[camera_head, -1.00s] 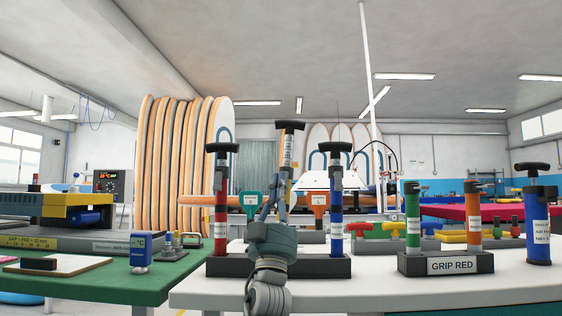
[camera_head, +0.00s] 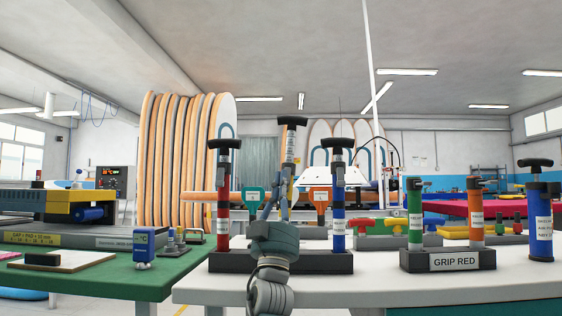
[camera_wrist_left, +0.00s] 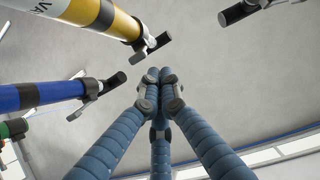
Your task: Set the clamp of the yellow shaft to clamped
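The yellow shaft (camera_head: 290,172) stands in the middle of a dark rack (camera_head: 325,263), between a red shaft (camera_head: 223,222) and a blue shaft (camera_head: 338,232). Its black T-handle (camera_head: 293,122) is higher than theirs. My left gripper (camera_head: 276,191) is upright in front of it and hides its lower part. In the left wrist view the gripper's fingertips (camera_wrist_left: 158,86) meet with nothing seen between them. The yellow shaft (camera_wrist_left: 88,14) is at the upper left there, apart from the fingers. My right gripper is out of view.
The blue shaft (camera_wrist_left: 38,95) lies left of the fingers in the left wrist view. A blue pump (camera_head: 539,225) stands farther right. A green table (camera_head: 112,280) is at left.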

